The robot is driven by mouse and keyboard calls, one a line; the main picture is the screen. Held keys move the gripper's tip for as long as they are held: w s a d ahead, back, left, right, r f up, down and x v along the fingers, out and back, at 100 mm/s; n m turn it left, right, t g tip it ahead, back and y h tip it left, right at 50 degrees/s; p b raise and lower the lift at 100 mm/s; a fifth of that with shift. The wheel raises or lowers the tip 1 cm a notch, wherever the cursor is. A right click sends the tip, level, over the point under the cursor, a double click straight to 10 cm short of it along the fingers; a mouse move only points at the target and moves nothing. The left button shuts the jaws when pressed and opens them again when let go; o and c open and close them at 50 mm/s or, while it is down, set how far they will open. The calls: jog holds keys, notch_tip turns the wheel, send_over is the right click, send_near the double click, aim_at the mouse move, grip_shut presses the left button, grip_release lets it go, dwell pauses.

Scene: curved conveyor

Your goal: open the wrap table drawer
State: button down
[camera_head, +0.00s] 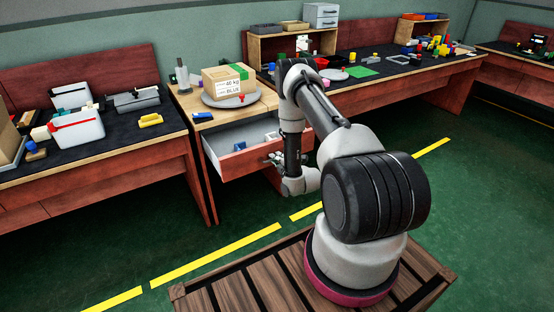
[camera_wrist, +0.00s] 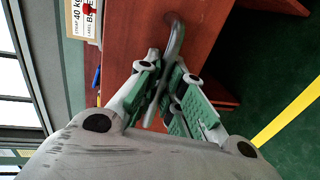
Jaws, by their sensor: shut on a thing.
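The wrap table (camera_head: 195,107) stands at centre-left, and its drawer (camera_head: 240,162) is pulled out, with its pale inside showing. The drawer front is reddish wood and also shows in the wrist view (camera_wrist: 130,35). A grey curved handle (camera_wrist: 176,42) sticks out from that front. My gripper (camera_head: 276,159) is at the drawer front in the head view. In the wrist view my gripper (camera_wrist: 165,85) has its green-padded fingers closed around the handle. My arm hides the right part of the drawer.
A cardboard box (camera_head: 228,79) with a label stands on a round grey plate (camera_head: 255,95) on the wrap table. A small blue thing (camera_head: 240,146) lies in the drawer. Cluttered dark-topped tables stand at left (camera_head: 110,125) and right (camera_head: 425,68). Green floor with yellow lines is clear in front.

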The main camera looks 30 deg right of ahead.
jog(key=c, duration=1.5)
grip_release()
jog(key=shift+s, duration=0.15)
jog(key=v, duration=1.1)
jog(key=shift+s, duration=0.35)
